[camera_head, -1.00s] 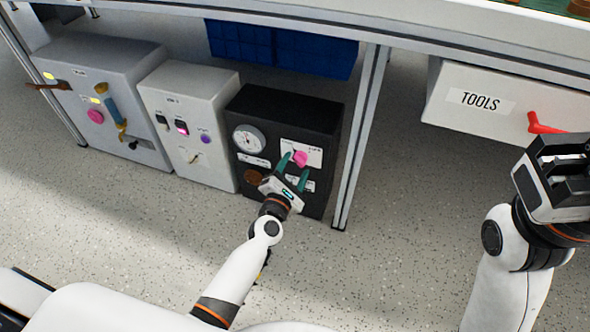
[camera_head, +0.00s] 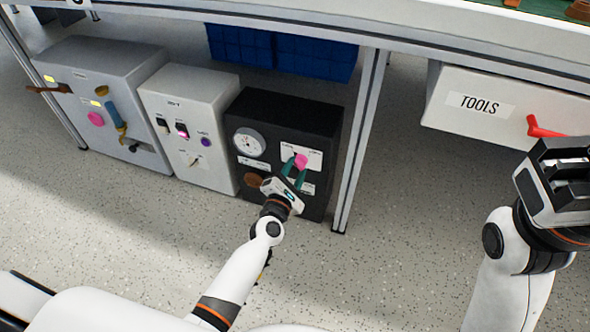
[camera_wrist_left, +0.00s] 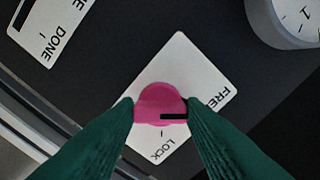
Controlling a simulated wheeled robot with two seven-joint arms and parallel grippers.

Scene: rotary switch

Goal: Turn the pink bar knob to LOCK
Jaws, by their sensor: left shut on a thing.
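The pink bar knob (camera_head: 301,160) sits on a white label plate on the front of the black box (camera_head: 300,118). In the left wrist view the knob (camera_wrist_left: 160,103) is between my green fingertips, and its black mark lies level, on the right half of the knob. The word LOCK (camera_wrist_left: 161,152) is printed below the knob and FREE (camera_wrist_left: 218,97) to its right. My left gripper (camera_head: 295,166) is shut on the knob, one finger on each side. My right gripper (camera_head: 562,160) is at the right edge, away from the boxes; its jaw opening is unclear.
The black box also has a white dial (camera_head: 249,141) and a brown knob (camera_head: 253,179). A grey box (camera_head: 192,90) and another (camera_head: 95,65) stand to its left. A table leg (camera_head: 358,150) is close on its right. A TOOLS drawer (camera_head: 505,105) with a red handle hangs further right.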

